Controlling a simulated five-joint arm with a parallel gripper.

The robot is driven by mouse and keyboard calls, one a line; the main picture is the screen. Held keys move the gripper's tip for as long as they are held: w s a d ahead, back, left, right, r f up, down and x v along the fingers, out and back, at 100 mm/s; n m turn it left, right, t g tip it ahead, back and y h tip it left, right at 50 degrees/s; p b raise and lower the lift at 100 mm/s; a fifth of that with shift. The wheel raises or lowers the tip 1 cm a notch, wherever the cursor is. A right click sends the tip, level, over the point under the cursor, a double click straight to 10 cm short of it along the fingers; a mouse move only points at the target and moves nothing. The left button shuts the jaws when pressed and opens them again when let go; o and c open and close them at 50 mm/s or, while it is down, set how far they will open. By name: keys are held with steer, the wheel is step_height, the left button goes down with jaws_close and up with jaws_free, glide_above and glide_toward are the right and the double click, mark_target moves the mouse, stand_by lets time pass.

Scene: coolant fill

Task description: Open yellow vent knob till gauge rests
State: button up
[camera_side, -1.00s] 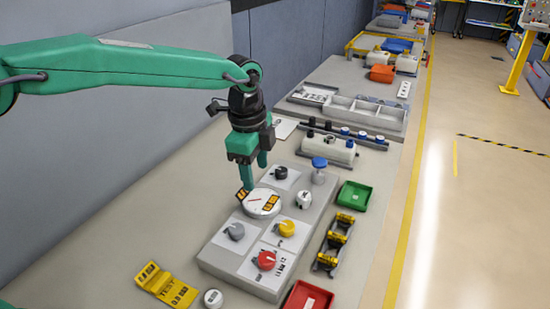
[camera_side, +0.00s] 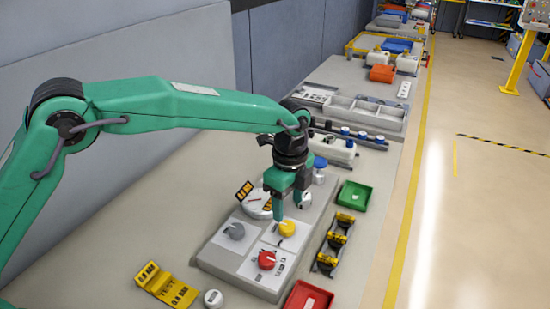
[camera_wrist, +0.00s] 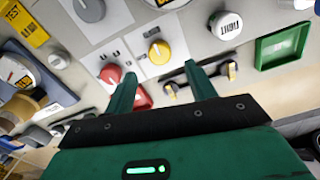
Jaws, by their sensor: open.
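The yellow vent knob (camera_side: 287,228) sits on a white plate on the grey panel. In the wrist view the yellow knob (camera_wrist: 159,52) lies just beyond and between my two fingertips, with a pale pointer mark on top. My gripper (camera_side: 288,212) is open and empty, pointing down just above and behind the knob; its fingers (camera_wrist: 161,70) are apart and no contact shows. The white gauge dial (camera_side: 256,204) with an orange-black tag is left of my gripper and partly hidden by it; its needle cannot be read clearly.
A red knob (camera_side: 266,260) and a grey knob (camera_side: 236,231) stand close by on the panel (camera_side: 231,279). A white cap (camera_wrist: 226,24) is to the right in the wrist view. A green tray (camera_side: 354,195), clamp rack (camera_side: 331,243) and red tray (camera_side: 308,298) lie along the right.

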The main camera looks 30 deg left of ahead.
mark_target(287, 225)
steer(key=shift+f, duration=3.25)
steer(key=c, duration=1)
